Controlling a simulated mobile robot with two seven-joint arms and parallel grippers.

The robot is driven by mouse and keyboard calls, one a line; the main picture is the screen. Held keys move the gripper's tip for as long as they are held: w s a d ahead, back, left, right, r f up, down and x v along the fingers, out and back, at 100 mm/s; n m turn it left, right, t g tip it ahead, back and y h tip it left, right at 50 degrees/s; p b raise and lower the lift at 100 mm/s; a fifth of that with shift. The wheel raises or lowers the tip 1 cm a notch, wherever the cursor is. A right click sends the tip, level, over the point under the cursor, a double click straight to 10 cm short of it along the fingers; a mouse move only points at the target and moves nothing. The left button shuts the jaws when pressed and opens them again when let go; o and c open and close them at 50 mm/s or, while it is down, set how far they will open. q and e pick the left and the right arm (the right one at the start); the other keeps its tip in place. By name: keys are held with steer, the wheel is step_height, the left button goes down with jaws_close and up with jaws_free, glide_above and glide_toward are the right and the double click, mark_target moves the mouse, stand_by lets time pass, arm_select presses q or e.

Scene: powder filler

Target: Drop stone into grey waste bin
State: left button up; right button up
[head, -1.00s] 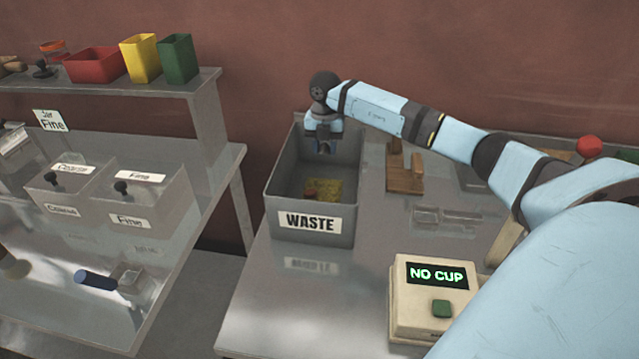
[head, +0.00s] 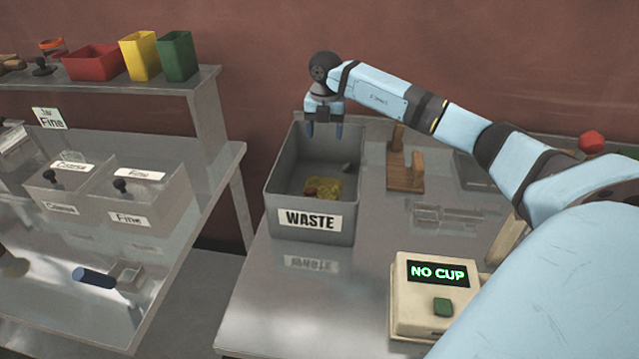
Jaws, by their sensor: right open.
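The grey waste bin (head: 275,197), labelled WASTE, stands open-topped on the metal table. A small dark grey stone (head: 346,168) shows inside it, near the right wall toward the back. Yellowish material (head: 336,188) and a reddish-brown lump (head: 312,190) also lie in the bin. My right gripper (head: 324,132) is above the back part of the bin, pointing down, its fingers apart and empty. My left gripper is not in view.
A scale-like box (head: 408,310) reading NO CUP stands at the front. A wooden stand (head: 403,180) and clear items (head: 445,217) are right of the bin. Lidded containers (head: 140,200) and a blue-handled scoop (head: 95,277) occupy the left table. Red, yellow and green bins (head: 178,57) line the shelf.

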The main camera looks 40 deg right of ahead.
step_height(320, 180, up, 10)
steer(key=shift+f+b, duration=0.2)
steer(key=shift+b, duration=0.25)
